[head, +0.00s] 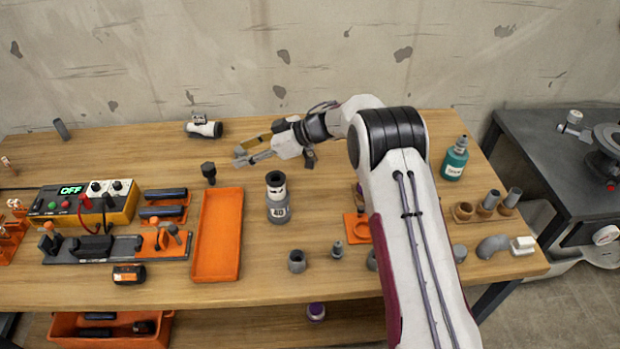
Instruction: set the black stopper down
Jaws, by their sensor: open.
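The black stopper (209,172) stands upright on the wooden table, just behind the far end of the orange tray. My gripper (240,157) reaches in from the right with its fingers pointing left. It is open, and nothing shows between its fingers. Its tips are to the right of the stopper and slightly farther back, with a visible gap between them in the picture. How high the gripper is above the table is hard to tell.
The empty orange tray (218,235) lies in front of the stopper. A grey pipe piece marked 40 (277,197) stands to the right. A white cylindrical device (204,129) lies at the back. A yellow control box (82,203) is at left. Table around the stopper's back is clear.

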